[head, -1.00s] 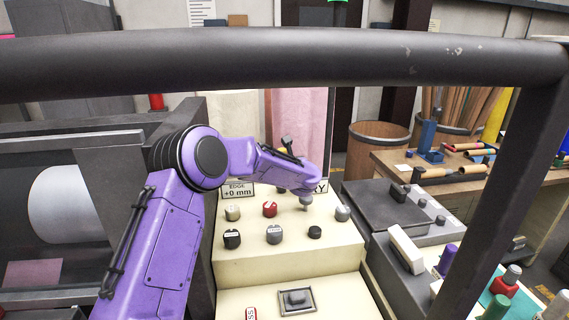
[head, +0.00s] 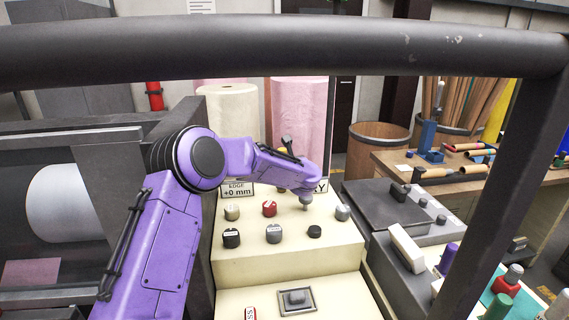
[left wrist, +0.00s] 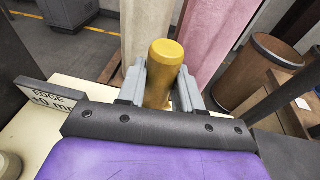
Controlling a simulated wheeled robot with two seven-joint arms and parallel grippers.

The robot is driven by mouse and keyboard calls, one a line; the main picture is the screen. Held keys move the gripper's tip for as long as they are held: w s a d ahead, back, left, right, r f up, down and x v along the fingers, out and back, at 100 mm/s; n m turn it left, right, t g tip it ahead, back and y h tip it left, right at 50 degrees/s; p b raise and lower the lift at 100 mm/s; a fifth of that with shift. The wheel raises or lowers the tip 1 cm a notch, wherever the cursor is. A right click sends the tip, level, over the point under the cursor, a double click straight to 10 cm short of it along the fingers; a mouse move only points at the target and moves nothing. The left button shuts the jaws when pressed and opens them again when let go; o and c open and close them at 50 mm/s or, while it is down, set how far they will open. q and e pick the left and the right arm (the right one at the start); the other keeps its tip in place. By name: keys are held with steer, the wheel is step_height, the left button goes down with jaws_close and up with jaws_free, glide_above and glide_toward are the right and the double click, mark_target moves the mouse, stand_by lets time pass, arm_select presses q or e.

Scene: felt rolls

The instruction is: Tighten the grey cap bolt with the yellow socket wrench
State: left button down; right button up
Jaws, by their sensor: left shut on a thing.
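My left gripper (left wrist: 160,84) is shut on the yellow socket wrench (left wrist: 164,62). The wrist view shows a thick yellow rounded end upright between the two grey fingers. In the head view my purple left arm reaches over the cream control panel, and its end hides most of the wrench. A grey rounded piece (head: 305,203) shows just under the arm's end; I cannot tell whether it is the cap bolt. No socket-to-bolt contact is visible. My right gripper is not in view.
The cream panel (head: 300,262) carries several knobs, including a red one (head: 269,209). A dark bar (head: 280,55) crosses above. A white roll (head: 232,115) and a pink roll (head: 300,115) stand behind. Grey boxes (head: 385,215) and a wooden bench (head: 385,170) are at right.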

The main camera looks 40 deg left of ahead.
mark_target(283, 150)
arm_select(q)
steer(key=shift+d+f, duration=0.1)
stand_by(0.5)
steer(key=shift+w+r+p, duration=0.15)
steer(key=shift+r+p, duration=0.2)
steer(key=shift+r, duration=0.9)
steer(key=shift+a+r+p, duration=0.2)
steer(key=shift+r+p, duration=0.65)
steer(key=shift+r, duration=1.45)
